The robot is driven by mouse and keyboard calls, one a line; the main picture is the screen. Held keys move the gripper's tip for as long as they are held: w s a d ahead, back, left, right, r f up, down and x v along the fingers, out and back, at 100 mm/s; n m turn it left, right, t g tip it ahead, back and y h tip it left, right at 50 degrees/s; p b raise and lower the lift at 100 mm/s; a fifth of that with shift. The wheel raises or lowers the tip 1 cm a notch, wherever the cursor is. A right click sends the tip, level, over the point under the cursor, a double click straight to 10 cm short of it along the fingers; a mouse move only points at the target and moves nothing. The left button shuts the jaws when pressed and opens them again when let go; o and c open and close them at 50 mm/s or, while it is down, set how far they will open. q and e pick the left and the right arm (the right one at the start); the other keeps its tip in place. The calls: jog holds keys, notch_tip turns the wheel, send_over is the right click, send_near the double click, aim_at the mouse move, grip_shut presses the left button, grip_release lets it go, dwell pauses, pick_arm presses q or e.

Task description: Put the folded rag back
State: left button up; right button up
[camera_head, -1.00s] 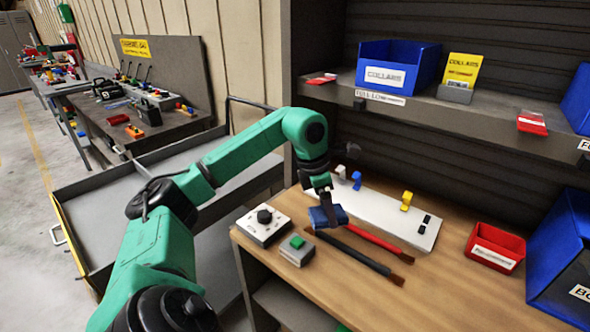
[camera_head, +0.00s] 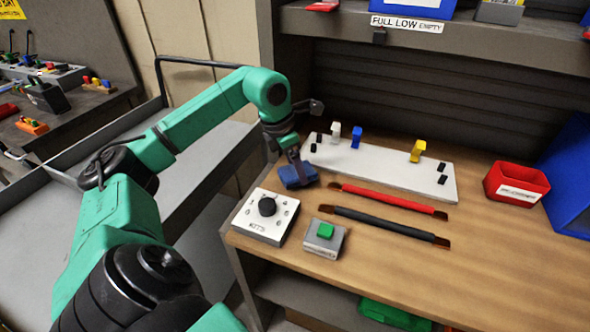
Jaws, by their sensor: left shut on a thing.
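The folded rag (camera_head: 299,176) is a small dark blue pad at the left part of the wooden bench top (camera_head: 500,265). My left gripper (camera_head: 293,160) points down and is shut on the rag. The rag is just left of the white board and behind the white dial box. Whether it touches the bench top I cannot tell. My right gripper is not in view.
A white board (camera_head: 385,172) with coloured clips lies behind red (camera_head: 390,199) and black (camera_head: 385,228) cables. A white dial box (camera_head: 265,215) and a green-button box (camera_head: 325,238) stand in front. A red bin (camera_head: 516,185) is at right. The front right bench is clear.

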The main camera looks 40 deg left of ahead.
aim_at(283, 174)
pick_arm(q)
jog(key=shift+a+f, duration=0.1)
jog(key=shift+f, duration=0.65)
jog(key=o, duration=1.3)
jog(key=shift+r, duration=0.3)
jog(key=shift+s+r, duration=0.1)
jog(key=shift+r, duration=0.3)
jog(key=p+v, duration=0.1)
jog(key=v, duration=1)
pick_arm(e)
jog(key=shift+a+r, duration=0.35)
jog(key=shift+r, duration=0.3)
